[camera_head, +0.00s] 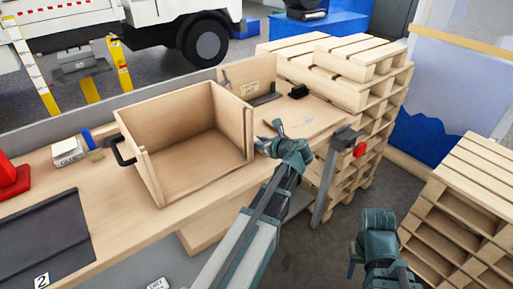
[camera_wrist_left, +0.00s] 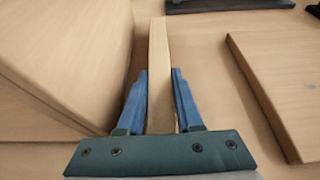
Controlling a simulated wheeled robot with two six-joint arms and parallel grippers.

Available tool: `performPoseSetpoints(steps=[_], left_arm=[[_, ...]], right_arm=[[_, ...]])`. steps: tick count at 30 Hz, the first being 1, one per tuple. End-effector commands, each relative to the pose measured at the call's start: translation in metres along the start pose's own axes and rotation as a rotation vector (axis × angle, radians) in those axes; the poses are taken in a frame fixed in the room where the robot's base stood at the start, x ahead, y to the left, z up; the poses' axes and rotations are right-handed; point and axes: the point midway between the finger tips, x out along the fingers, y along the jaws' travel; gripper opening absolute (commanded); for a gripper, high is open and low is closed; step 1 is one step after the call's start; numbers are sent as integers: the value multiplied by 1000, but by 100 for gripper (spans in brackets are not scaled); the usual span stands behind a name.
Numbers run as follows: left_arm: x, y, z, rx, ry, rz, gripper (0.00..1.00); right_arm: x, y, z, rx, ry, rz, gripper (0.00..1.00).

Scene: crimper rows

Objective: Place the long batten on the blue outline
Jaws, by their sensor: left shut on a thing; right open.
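My left gripper (camera_head: 268,140) is beside the right wall of the open wooden box on the bench. I cannot make out the batten in the head view, where the gripper is small. My right gripper (camera_head: 372,242) is open, low at the right, away from the bench and apart from any object. I cannot make out a blue outline in either view.
Pallet stacks (camera_head: 385,75) stand behind and right. A flat board (camera_wrist_left: 280,95) lies right of the batten.

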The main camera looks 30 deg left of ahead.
Motion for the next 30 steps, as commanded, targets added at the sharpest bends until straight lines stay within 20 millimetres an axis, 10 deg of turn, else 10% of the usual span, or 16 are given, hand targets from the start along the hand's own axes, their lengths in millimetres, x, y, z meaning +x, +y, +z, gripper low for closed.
performPoseSetpoints(steps=[12, 13, 18, 30], left_arm=[[3, 0, -8, 0, 0, 0, 0], [3, 0, -8, 0, 0, 0, 36], [2, 0, -6, 0, 0, 0, 64], [-6, 0, -2, 1, 0, -2, 64]], right_arm=[[8, -1, 0, 0, 0, 0, 50], [8, -1, 0, 0, 0, 0, 50], [7, -1, 0, 0, 0, 0, 50], [0, 0, 0, 0, 0, 0, 50]])
